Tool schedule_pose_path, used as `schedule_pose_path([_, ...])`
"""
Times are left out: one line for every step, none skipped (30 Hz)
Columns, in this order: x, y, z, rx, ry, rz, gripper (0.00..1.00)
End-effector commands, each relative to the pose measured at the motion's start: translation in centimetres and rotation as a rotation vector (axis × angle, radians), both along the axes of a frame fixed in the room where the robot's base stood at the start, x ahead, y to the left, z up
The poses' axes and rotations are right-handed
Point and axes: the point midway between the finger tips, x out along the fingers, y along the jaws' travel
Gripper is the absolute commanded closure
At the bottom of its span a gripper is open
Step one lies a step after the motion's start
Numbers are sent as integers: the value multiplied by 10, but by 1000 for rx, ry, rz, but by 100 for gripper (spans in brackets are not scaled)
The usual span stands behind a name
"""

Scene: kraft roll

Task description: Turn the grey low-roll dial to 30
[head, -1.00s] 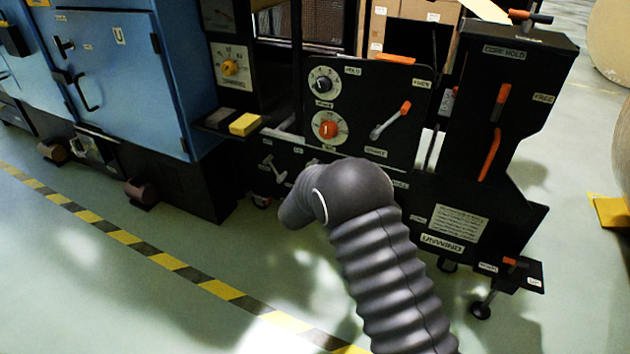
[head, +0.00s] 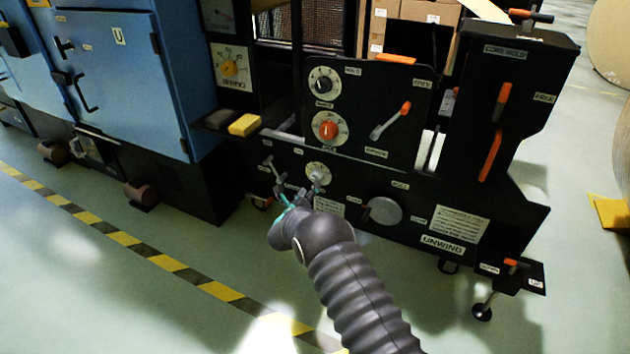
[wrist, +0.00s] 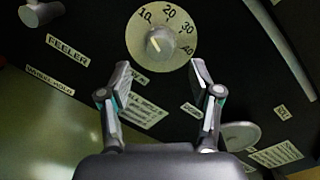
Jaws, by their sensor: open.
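The grey low-roll dial (wrist: 161,42) is a small grey knob on a round cream scale marked 10, 20, 30 and 40 in the wrist view. A pale mark on the knob appears to point up-left, near the 10 side. In the head view the dial (head: 317,175) sits low on the black unwind panel, partly behind a fingertip. My gripper (wrist: 161,74) is open and empty, its two fingers apart below the dial in the wrist picture. In the head view my gripper (head: 297,191) is in front of the lower panel, close to the dial. Contact cannot be told.
Above are an orange dial (head: 327,130), a black dial (head: 323,80) and an orange-tipped lever (head: 390,120). A small T-handle (head: 271,168) is left of the low-roll dial. A grey round disc (head: 385,210) is to its right. Open floor lies in front.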

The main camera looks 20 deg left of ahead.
Motion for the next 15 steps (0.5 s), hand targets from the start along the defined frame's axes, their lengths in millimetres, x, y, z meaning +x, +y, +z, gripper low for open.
schedule_pose_path([10, -1, -1, 3, -1, -2, 36])
schedule_pose_path([14, -1, -1, 2, -1, -2, 36])
schedule_pose_path([21, 0, -1, 1, 0, -1, 36])
schedule_pose_path([25, -1, -1, 2, -1, -2, 36])
schedule_pose_path([30, -1, -1, 2, -1, -3, 36])
schedule_pose_path([35, -1, 0, 2, -1, -2, 36])
schedule_pose_path([38, 0, -1, 1, 0, -1, 36])
schedule_pose_path([41, 0, -1, 2, -1, -2, 36])
schedule_pose_path([45, 0, -1, 2, 0, -1, 36])
schedule_pose_path([48, 0, -1, 2, 0, -1, 36])
schedule_pose_path([50, 0, -1, 1, 0, -1, 36])
schedule_pose_path([53, 0, 0, 1, 0, -1, 36])
schedule_pose_path([54, 0, 0, 2, 0, -1, 36])
schedule_pose_path([56, 0, 0, 1, 0, -1, 36])
schedule_pose_path([57, 0, -1, 1, 0, -1, 36])
